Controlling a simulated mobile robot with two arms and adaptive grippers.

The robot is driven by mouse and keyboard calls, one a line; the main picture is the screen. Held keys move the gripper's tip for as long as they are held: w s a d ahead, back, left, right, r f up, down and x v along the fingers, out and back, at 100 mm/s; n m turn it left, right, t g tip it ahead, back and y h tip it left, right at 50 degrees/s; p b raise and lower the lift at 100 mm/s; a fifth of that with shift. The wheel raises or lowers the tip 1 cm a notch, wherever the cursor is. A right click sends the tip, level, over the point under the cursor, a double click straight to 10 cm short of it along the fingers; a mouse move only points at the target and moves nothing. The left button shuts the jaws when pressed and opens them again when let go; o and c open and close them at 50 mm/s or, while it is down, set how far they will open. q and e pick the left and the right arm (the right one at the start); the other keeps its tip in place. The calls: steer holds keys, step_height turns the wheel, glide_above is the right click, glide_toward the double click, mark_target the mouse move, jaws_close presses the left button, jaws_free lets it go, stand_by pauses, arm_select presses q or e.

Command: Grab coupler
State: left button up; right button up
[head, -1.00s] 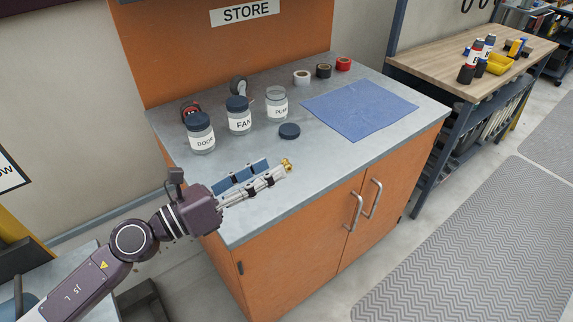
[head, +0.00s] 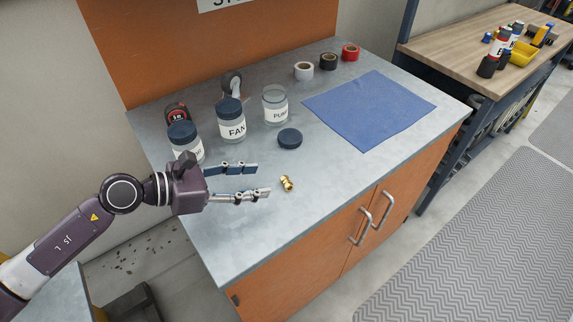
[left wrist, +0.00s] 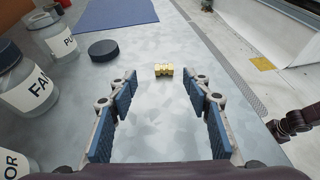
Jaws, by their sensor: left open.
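The brass coupler (head: 287,184) lies on the grey worktop, a little to the right of my left gripper's fingertips in the head view. My left gripper (head: 262,179) is open and empty, low over the worktop, with its fingers pointing toward the coupler. In the left wrist view the coupler (left wrist: 164,70) sits ahead of the spread fingers (left wrist: 160,88), roughly centred between them and apart from both. My right gripper is not in the head view. A dark arm part at the right edge of the left wrist view shows no clear fingers.
Labelled jars stand behind my left gripper, including the FAN jar (head: 231,122) and an open jar (head: 275,106). A dark lid (head: 289,138) lies beside them. A blue mat (head: 368,110) covers the right of the worktop. Tape rolls (head: 328,62) stand at the back. The worktop's front is clear.

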mark_target(286, 181)
arm_select(q)
steer(key=shift+w+d+f, duration=0.1)
steer(key=shift+w+d, duration=0.1)
steer(key=shift+w, duration=0.15)
steer(key=shift+w+d+f, duration=0.1)
steer(key=shift+d, duration=0.2)
steer(key=shift+d+f+p, duration=0.15)
steer(key=shift+d+p, duration=0.2)
steer(key=shift+d, duration=0.2)
steer(key=shift+d+f+p, duration=0.15)
steer(key=shift+d+p, duration=0.15)
steer(key=shift+d, duration=0.2)
steer(key=x, duration=0.1)
steer(key=p+x, duration=0.1)
steer(key=shift+d+f, duration=0.15)
steer(key=shift+f, duration=0.2)
steer(key=shift+x, duration=0.8)
steer(key=shift+f, duration=0.15)
jaws_close()
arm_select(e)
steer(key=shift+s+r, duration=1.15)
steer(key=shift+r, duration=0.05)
